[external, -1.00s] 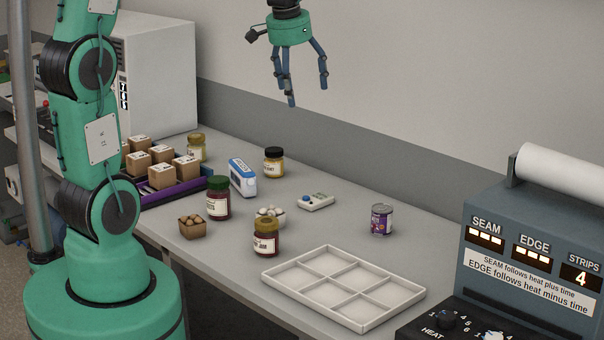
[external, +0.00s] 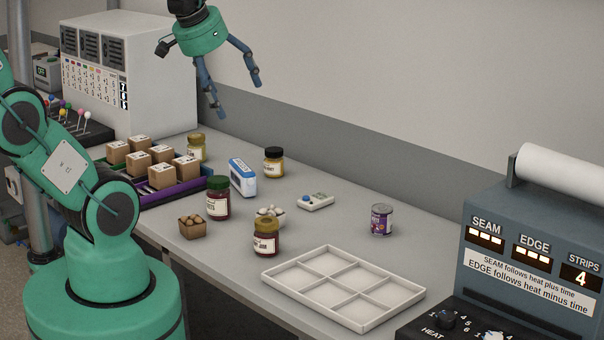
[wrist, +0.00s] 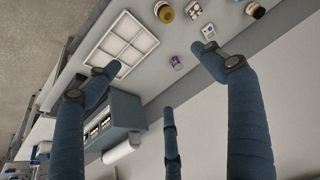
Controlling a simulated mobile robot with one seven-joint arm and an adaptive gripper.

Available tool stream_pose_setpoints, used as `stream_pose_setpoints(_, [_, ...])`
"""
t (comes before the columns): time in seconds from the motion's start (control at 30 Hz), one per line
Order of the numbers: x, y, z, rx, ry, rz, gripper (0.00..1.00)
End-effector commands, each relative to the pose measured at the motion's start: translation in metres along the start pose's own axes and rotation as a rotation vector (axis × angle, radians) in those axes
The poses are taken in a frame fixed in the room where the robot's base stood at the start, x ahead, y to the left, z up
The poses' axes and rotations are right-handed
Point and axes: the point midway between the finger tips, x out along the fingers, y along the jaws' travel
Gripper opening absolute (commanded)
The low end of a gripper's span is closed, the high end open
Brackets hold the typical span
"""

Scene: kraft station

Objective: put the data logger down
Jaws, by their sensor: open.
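A small flat white device with a blue spot, which looks like the data logger (external: 315,202), lies on the grey bench between the black-lidded jar and the purple can. It also shows near the top of the wrist view (wrist: 209,32). My gripper (external: 236,97) is high above the back of the bench, in front of the wall, with its fingers spread and nothing between them. In the wrist view my open fingers (wrist: 152,78) are apart from everything on the bench.
An empty white compartment tray (external: 343,289) lies at the front right. Cartons in trays stand at left; the sealing machine (external: 530,240) is at right.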

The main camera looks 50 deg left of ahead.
Motion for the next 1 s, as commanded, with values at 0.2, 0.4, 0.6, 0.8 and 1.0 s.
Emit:
stream_pose_setpoints(0.2, [-0.006,0.004,0.027,0.000,0.029,0.006,0.82])
stream_pose_setpoints(0.4, [-0.006,0.005,0.032,-0.001,0.032,0.007,0.82])
stream_pose_setpoints(0.6, [-0.006,0.005,0.032,-0.001,0.032,0.007,0.82])
stream_pose_setpoints(0.8, [0.004,0.005,0.036,-0.001,0.032,0.007,0.82])
stream_pose_setpoints(1.0, [0.005,0.005,0.037,-0.001,0.032,0.007,0.82])
